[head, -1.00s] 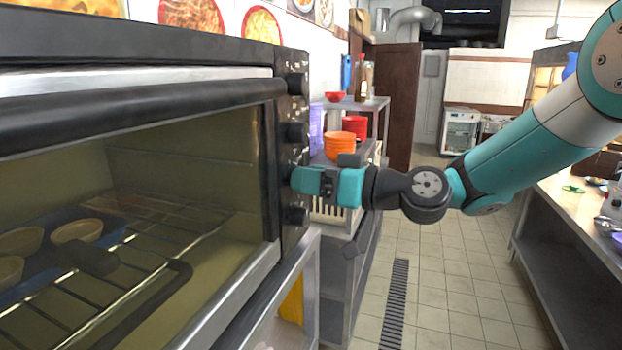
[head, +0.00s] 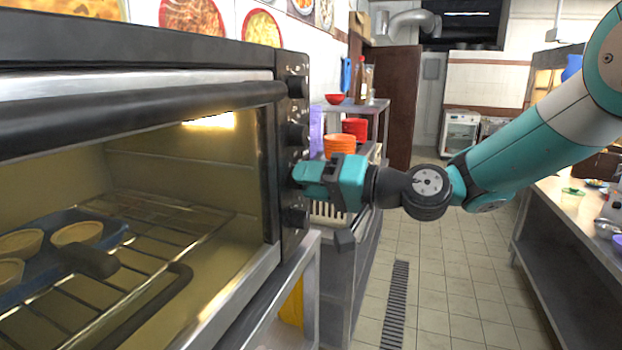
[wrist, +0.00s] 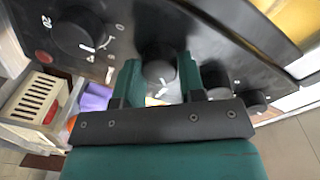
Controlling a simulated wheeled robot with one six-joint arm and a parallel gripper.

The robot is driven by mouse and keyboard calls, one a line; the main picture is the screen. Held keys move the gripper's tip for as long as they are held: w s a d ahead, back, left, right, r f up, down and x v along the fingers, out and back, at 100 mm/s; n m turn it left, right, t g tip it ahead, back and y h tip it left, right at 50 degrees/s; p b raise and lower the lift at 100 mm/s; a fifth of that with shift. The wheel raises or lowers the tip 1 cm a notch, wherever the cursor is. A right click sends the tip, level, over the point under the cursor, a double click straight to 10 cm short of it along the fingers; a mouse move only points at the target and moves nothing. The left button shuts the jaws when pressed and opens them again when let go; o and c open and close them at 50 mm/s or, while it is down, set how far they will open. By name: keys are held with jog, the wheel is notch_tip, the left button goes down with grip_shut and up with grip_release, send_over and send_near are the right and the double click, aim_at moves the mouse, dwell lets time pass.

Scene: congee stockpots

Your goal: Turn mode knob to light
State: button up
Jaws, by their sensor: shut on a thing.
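The toaster oven (head: 150,52) fills the left of the head view, with a dark panel and a column of black knobs on its right side. My gripper (head: 301,173) reaches in from the right and is shut on the third knob from the top. In the wrist view that mode knob (wrist: 158,66) sits between my two green fingers, with a white mark on its face. The fingers hide most of it in the head view. The other knobs (head: 297,87) are free. A bright lamp glow (head: 210,121) shows inside the oven.
Inside the oven, small tart-like bowls (head: 77,233) sit in a blue tray on a wire rack (head: 150,265). A counter (head: 560,215) stands at right. The tiled aisle between is clear.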

jog(key=shift+m, duration=0.6)
jog(key=o, duration=0.9)
jog(key=shift+d, duration=0.1)
